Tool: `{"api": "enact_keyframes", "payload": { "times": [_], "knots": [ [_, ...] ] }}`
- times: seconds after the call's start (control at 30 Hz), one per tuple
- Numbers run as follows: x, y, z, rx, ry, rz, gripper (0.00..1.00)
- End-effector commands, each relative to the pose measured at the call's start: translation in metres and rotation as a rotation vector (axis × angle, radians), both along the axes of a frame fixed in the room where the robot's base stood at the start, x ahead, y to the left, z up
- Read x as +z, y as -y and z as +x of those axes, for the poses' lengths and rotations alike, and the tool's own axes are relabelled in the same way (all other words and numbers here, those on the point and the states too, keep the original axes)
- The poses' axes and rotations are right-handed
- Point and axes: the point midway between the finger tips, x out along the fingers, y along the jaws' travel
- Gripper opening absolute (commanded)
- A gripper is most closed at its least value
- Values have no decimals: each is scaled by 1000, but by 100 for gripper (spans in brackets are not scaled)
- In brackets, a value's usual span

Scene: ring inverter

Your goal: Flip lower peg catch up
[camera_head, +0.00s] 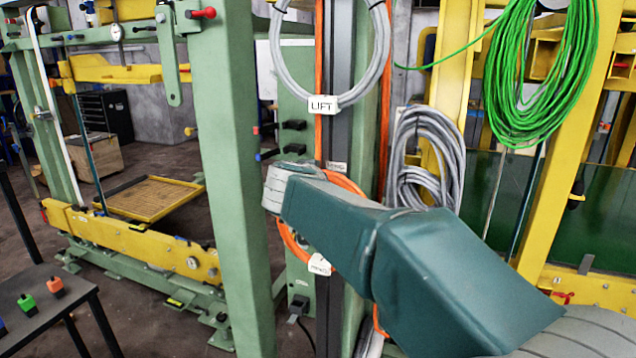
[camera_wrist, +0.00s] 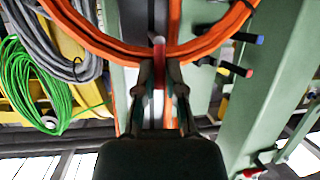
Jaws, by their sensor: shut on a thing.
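In the wrist view, my gripper (camera_wrist: 160,78) has its two fingers around a slim peg catch with a red tip (camera_wrist: 158,42). The catch stands lengthwise between the fingertips, against the dark post (camera_wrist: 140,18). An orange cable coil (camera_wrist: 105,47) loops around this spot, just beyond the fingertips. In the head view, the orange coil (camera_head: 345,182) hangs on the post, largely behind my arm. My arm hides the gripper and the lower peg there.
A grey cable coil (camera_head: 335,96) with a "LIFT" tag (camera_head: 322,104) hangs above. Another grey coil (camera_head: 425,150) and a green coil (camera_head: 520,100) hang to the right. A green frame post (camera_head: 232,170) stands left. Dark pegs (camera_wrist: 235,68) protrude nearby in the wrist view.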

Motion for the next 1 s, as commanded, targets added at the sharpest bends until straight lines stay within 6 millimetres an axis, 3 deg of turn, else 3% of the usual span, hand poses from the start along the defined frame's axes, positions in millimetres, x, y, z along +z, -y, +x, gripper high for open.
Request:
{"api": "enact_keyframes", "payload": {
  "times": [0.33, 0.37, 0.4, 0.43, 0.8, 1.0],
  "knots": [
    [-3, -2, 0, 6, -9, 0, 0],
    [-3, -2, 0, 6, -9, 0, 27],
    [-3, -2, 0, 5, -8, 0, 45],
    [-2, -2, 0, 5, -7, 0, 48],
    [0, -1, -2, 3, -4, 2, 48],
    [10, -7, -26, 6, -2, 3, 48]
  ]
}}
